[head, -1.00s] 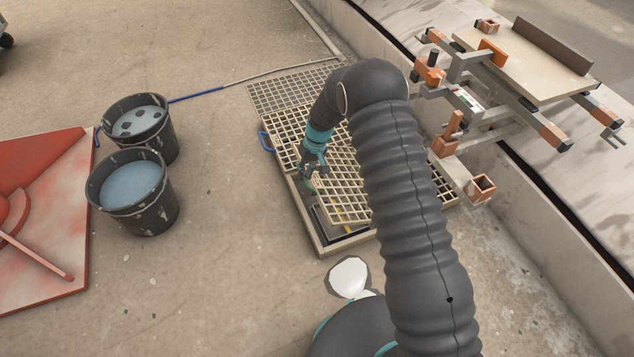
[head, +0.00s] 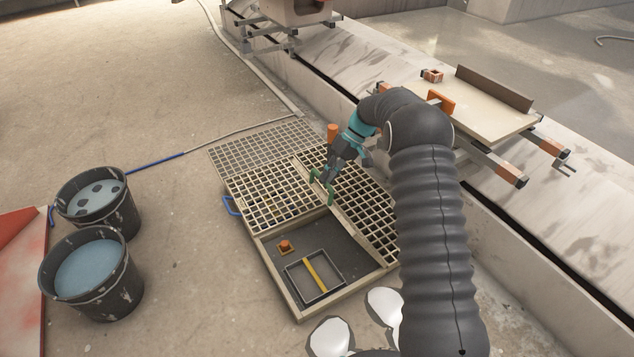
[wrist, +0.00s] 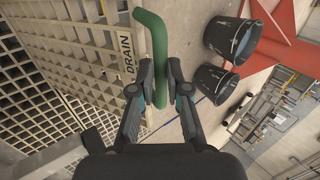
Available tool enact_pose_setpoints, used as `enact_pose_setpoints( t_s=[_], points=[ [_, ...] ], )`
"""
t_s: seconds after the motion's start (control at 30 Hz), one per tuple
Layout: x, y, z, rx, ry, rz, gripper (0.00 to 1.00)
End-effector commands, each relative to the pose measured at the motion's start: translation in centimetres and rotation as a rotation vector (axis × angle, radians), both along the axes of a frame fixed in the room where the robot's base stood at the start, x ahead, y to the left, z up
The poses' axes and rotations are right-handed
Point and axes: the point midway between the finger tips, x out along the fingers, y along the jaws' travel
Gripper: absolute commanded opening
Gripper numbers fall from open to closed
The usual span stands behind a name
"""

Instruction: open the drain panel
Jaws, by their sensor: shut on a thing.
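The drain panel (head: 351,229) is a beige grating, swung up at a steep tilt over the pit on its right side. Its rim reads DRAIN in the wrist view (wrist: 124,45). Its green handle (wrist: 156,40) passes between the fingers of my gripper (wrist: 160,95). My gripper (head: 322,187) is shut on this handle at the panel's raised edge. The uncovered part of the pit (head: 330,242) shows a dark floor, an orange fitting (head: 285,247) and a black frame with a yellow bar (head: 316,275). The panel's hinge is hidden.
A second grating with a blue handle (head: 231,206) lies flat at the left. Two dark buckets (head: 92,275) (head: 98,205) of bluish liquid stand further left. A red board (head: 20,270) is at the left edge. A low wall and clamp-fitted table (head: 470,105) border the right.

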Motion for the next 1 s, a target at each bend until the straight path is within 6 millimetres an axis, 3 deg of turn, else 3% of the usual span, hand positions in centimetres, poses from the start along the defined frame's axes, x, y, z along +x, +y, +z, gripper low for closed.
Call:
enact_pose_setpoints(
  t_s=[0.43, 0.47, 0.57, 1.0],
  points=[
    [0.32, -1.18, -0.87, -0.01, 0.001, -0.01, 0.0],
    [0.31, -1.18, -0.89, -0.01, 0.001, -0.01, 0.17],
    [0.24, -1.05, -0.92, -0.011, 0.001, -0.008, 0.4],
    [0.12, -0.22, -0.36, -0.006, 0.0, 0.002, 0.4]
  ],
)
